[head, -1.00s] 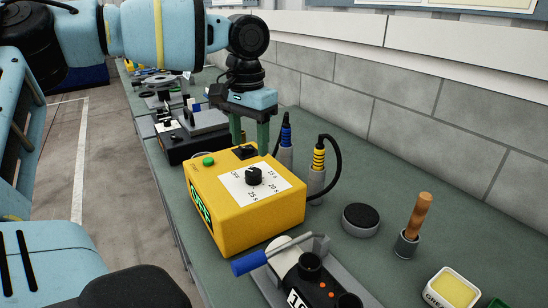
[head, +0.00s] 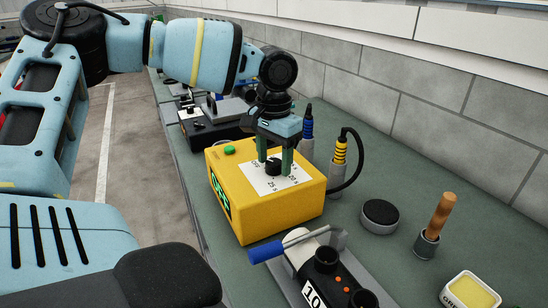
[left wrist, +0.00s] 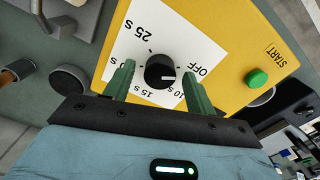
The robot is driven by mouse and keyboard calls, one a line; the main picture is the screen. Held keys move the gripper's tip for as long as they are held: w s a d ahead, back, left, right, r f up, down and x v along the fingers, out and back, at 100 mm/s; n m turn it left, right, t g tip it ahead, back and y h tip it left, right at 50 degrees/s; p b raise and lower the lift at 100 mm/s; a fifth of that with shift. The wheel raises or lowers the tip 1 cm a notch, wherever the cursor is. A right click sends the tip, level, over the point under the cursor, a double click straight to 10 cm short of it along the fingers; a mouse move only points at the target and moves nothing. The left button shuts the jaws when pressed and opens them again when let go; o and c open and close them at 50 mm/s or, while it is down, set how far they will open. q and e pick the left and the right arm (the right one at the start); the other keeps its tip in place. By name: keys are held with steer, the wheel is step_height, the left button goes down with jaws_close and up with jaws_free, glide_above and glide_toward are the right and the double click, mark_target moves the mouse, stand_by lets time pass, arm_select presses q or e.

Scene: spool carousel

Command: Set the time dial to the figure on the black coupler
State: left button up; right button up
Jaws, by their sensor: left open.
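The yellow timer box (head: 270,212) stands on the bench with its black time dial (head: 272,168) on a white plate on top. In the left wrist view the dial (left wrist: 160,70) has its white mark towards OFF, and the box's green display reads OFF in the head view. My left gripper (head: 275,163) points down over the dial, open, one finger on each side with gaps; it also shows in the left wrist view (left wrist: 158,76). The black coupler (head: 328,272) lies in front of the box; its white label shows "10", partly cut off by the frame edge. My right gripper is out of view.
A green START button (head: 230,150) is on the box. Blue and yellow cable plugs (head: 340,152) stand behind it. A round black pad (head: 380,214), a wooden-handled tool (head: 441,215) and a grease tub (head: 470,291) are at the right. A blue-handled lever (head: 266,251) lies by the coupler.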

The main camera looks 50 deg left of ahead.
arm_select(q)
steer(key=shift+f, duration=0.15)
steer(key=c, duration=1)
steer(key=shift+m, duration=0.4)
steer(key=m, duration=0.4)
steer(key=shift+m, duration=0.3)
steer(key=m, duration=0.6)
steer(key=shift+m, duration=0.4)
